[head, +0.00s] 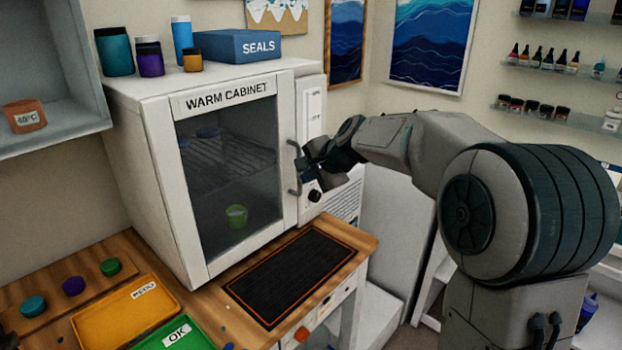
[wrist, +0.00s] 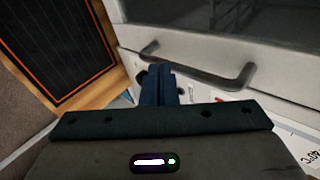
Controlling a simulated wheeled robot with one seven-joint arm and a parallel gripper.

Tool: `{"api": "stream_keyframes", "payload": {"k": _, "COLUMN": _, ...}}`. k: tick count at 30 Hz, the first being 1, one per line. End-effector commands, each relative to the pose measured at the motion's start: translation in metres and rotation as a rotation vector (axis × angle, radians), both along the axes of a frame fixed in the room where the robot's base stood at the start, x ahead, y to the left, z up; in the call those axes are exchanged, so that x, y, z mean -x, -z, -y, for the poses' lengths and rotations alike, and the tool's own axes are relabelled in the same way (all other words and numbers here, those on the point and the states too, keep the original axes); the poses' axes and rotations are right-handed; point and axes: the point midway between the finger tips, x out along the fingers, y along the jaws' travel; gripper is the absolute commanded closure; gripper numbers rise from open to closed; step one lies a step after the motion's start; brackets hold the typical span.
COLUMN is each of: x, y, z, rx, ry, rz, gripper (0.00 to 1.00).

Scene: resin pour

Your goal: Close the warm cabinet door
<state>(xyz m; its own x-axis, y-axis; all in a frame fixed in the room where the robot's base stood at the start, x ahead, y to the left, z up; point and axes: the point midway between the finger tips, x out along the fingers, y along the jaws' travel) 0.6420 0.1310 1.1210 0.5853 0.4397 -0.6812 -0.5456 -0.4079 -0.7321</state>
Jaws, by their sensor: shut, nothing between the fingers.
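The warm cabinet (head: 145,170) stands on the wooden bench, with its glass door (head: 250,165) facing front. The door looks flush or nearly flush with the cabinet front; a small gap cannot be ruled out. Its grey bar handle (head: 295,178) runs along the right edge and also shows in the wrist view (wrist: 205,75). My gripper (head: 308,160) is shut and empty at the handle side of the door. In the wrist view its fingertips (wrist: 158,75) are close beside the handle bar, not around it; contact cannot be told.
A black mat (head: 290,277) with an orange border lies on the bench before the door. Yellow (head: 125,308) and green (head: 180,335) trays are at front left. A blue SEALS box (head: 237,47) and several jars stand on the cabinet.

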Motion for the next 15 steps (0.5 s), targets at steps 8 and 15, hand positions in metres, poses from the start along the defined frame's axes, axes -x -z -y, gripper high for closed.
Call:
{"api": "stream_keyframes", "payload": {"k": 8, "x": 0.037, "y": -0.026, "z": 0.035, "rx": 0.004, "ry": 0.007, "rz": 0.003, "gripper": 1.00}}
{"api": "stream_keyframes", "payload": {"k": 15, "x": 0.063, "y": -0.056, "z": 0.057, "rx": 0.005, "ry": 0.011, "rz": -0.001, "gripper": 1.00}}
